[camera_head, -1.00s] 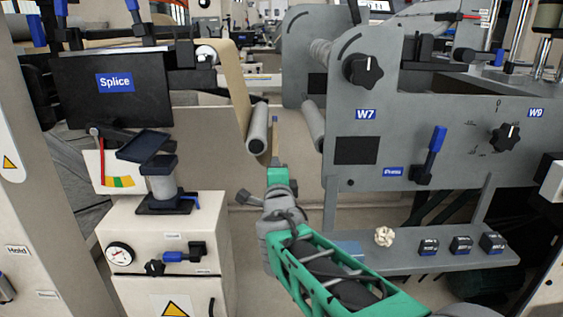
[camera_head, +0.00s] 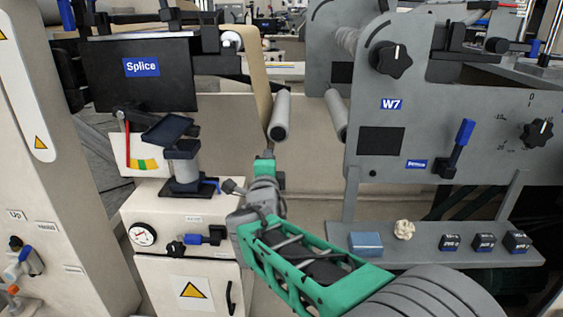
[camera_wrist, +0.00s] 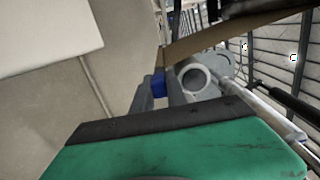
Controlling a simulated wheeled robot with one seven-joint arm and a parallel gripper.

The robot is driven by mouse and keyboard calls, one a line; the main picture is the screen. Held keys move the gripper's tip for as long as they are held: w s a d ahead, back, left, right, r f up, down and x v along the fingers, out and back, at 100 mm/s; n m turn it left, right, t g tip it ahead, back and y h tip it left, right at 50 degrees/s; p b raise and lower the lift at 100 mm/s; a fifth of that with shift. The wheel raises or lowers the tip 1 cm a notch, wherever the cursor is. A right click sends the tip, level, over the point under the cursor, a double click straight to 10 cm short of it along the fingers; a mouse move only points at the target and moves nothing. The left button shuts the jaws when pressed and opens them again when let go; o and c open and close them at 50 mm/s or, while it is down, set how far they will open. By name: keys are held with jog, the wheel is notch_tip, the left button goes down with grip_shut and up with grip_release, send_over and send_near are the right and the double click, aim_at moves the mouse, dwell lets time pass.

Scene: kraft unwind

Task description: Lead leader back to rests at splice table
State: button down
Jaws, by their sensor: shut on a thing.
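The leader, a tan kraft strip (camera_head: 256,88), hangs from the splice table (camera_head: 135,70) past the left grey roller (camera_head: 281,116). It also shows in the wrist view as a brown band (camera_wrist: 225,34) running to the upper right. My gripper (camera_head: 265,155) is below that roller, just left of its lower end. In the wrist view my gripper (camera_wrist: 161,84) is shut on the leader's end, with a blue piece at the fingertips. The head view hides the fingertips and the grip itself. The rests at the splice table cannot be made out clearly.
A shelf (camera_head: 430,258) holds a blue block, a crumpled ball and small dark boxes. A cabinet with a gauge (camera_head: 143,234) stands at left.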

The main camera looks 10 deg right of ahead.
jog(key=shift+w+a, duration=0.25)
jog(key=shift+a, duration=0.55)
notch_tip(320, 180, up, 16)
jog(key=a+p, duration=0.1)
jog(key=p, duration=0.3)
jog(key=shift+w+a+r+p, duration=0.15)
jog(key=shift+w+a+p, duration=0.05)
jog(key=shift+a+p, duration=0.15)
notch_tip(320, 180, up, 22)
jog(key=p, duration=1.1)
jog(key=shift+a, duration=0.1)
